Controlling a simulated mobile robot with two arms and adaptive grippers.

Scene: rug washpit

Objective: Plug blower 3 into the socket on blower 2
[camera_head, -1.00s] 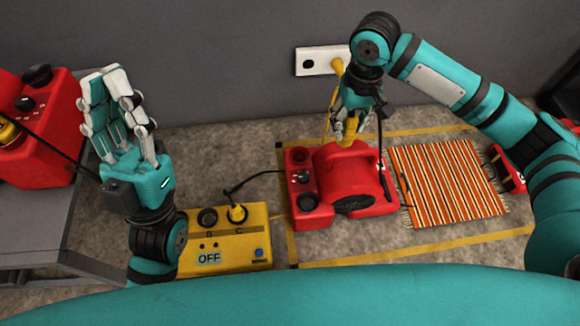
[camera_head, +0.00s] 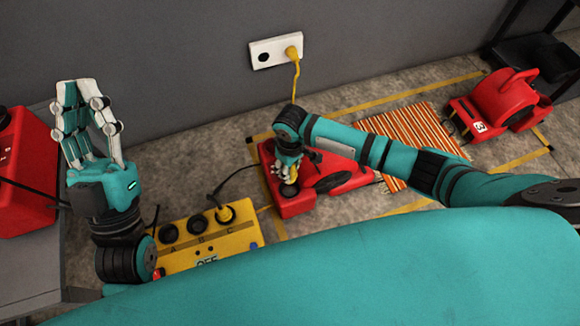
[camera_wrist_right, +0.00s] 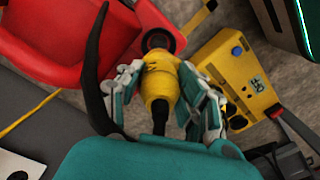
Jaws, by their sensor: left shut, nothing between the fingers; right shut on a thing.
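Blower 3 (camera_head: 495,105), red with a "3" label, stands on the floor at the far right. Another red blower (camera_head: 320,165) stands mid-floor, partly hidden by my right arm; I cannot read its number. My right gripper (camera_head: 284,170) is shut on a yellow plug (camera_head: 290,189) over its left part. In the right wrist view, the right gripper (camera_wrist_right: 162,82) holds the plug (camera_wrist_right: 160,85), black cord towards me, its far end at a round socket (camera_wrist_right: 158,38) on the red body. I cannot tell how deep it sits. My left gripper (camera_head: 88,122) is raised at left, shut and empty.
A yellow power box (camera_head: 235,243) with outlets A, B and C stands in front; a plug (camera_head: 226,213) is in C. A wall socket (camera_head: 276,52) holds another yellow plug. A striped rug (camera_head: 405,135) lies right of the middle blower. A red unit (camera_head: 25,175) stands at left.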

